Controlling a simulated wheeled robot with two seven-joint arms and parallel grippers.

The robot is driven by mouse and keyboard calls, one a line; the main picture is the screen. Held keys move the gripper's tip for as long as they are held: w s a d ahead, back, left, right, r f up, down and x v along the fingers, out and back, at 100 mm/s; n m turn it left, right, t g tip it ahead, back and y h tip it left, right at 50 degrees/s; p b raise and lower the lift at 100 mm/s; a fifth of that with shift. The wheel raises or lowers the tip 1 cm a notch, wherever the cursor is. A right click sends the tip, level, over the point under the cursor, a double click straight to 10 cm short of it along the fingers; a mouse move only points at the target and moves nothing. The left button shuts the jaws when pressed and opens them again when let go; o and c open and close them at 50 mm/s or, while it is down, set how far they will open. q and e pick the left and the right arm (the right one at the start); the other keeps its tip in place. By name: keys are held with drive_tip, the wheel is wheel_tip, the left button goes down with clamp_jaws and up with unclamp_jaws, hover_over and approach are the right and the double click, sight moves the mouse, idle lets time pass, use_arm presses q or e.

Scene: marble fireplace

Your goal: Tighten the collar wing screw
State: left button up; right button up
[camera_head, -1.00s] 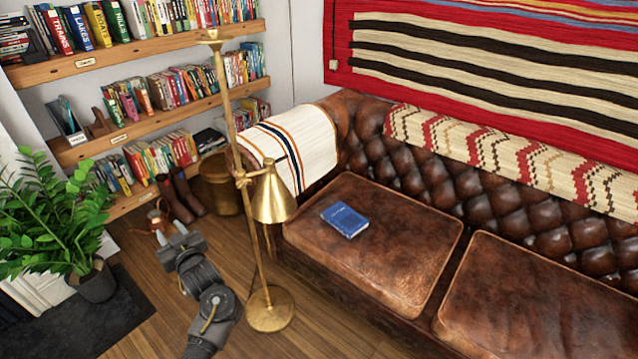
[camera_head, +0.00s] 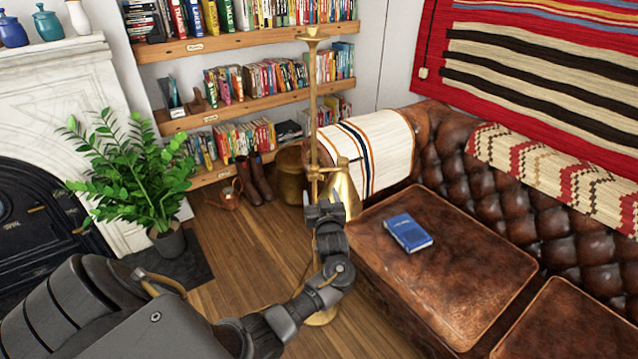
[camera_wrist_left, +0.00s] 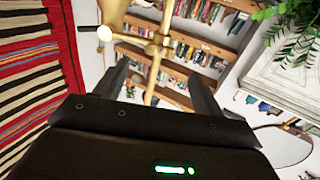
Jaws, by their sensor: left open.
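A brass floor lamp (camera_head: 313,100) stands on the wood floor beside the sofa. Its collar (camera_head: 318,174) is partway up the pole, next to the cone shade (camera_head: 345,192). My left gripper (camera_head: 324,207) is open, just below and in front of the collar, covering part of the pole. In the left wrist view, the gripper (camera_wrist_left: 157,68) has its fingers spread, with the pole between them in the picture. The collar (camera_wrist_left: 158,42) shows beyond the fingertips; contact is not visible. I cannot clearly make out the wing screw. My right gripper is not in view.
The leather sofa (camera_head: 400,250) with a blue book (camera_head: 408,233) is close on the right. A potted plant (camera_head: 135,175) and the fireplace (camera_head: 70,80) are left. Bookshelves (camera_head: 240,110) stand behind. Open floor (camera_head: 250,245) lies left of the lamp.

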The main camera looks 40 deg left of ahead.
sight(316, 179)
use_arm(q)
drive_tip(key=x, duration=0.6)
drive_tip(key=shift+s, duration=0.1)
drive_tip(key=shift+w+a, duration=0.45)
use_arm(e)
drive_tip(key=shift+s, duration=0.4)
use_arm(q)
drive_tip(key=shift+c, duration=0.4)
drive_tip(key=c, duration=0.9)
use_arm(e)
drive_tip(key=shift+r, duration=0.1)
